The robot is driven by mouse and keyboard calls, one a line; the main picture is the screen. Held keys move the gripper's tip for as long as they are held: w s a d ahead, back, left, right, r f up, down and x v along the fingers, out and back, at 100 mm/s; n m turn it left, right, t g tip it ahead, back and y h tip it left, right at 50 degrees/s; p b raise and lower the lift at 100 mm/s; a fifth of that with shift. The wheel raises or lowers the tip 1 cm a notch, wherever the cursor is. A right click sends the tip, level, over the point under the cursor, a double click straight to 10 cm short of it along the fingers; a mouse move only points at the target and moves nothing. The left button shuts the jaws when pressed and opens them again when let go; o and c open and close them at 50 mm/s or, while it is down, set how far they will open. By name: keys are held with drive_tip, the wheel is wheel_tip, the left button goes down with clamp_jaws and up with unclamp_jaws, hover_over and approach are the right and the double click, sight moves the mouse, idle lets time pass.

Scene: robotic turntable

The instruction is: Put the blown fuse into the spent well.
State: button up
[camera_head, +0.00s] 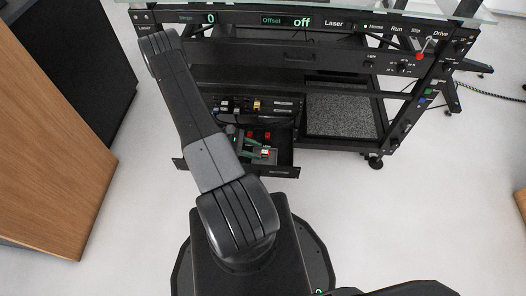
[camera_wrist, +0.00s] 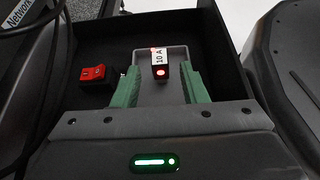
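A fuse block (camera_wrist: 161,70) with a white "10 A" label and a lit red light shows in the wrist view, between and slightly beyond my green fingertips. It sits over a grey rectangular recess (camera_wrist: 141,56) in a dark drawer; I cannot tell whether it rests inside or is above it. My gripper (camera_wrist: 162,78) is open, with a gap on both sides of the fuse. In the head view the fuse (camera_head: 265,153) shows small, red and white, in the pulled-out drawer (camera_head: 284,171). My arm hides part of the drawer there.
A red rocker-like part (camera_wrist: 94,73) lies left of my fingers in the drawer. Dark cables cross the wrist view's left edge. Above the drawer is a panel (camera_head: 240,105) with switches. A grey-lined tray (camera_head: 343,112) lies to the right. A wood-sided cabinet (camera_head: 50,150) stands left; the front floor is clear.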

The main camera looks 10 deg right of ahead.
drive_tip(key=p+v, duration=0.1)
drive_tip(key=v, duration=0.6)
drive_tip(key=shift+a+r, duration=0.15)
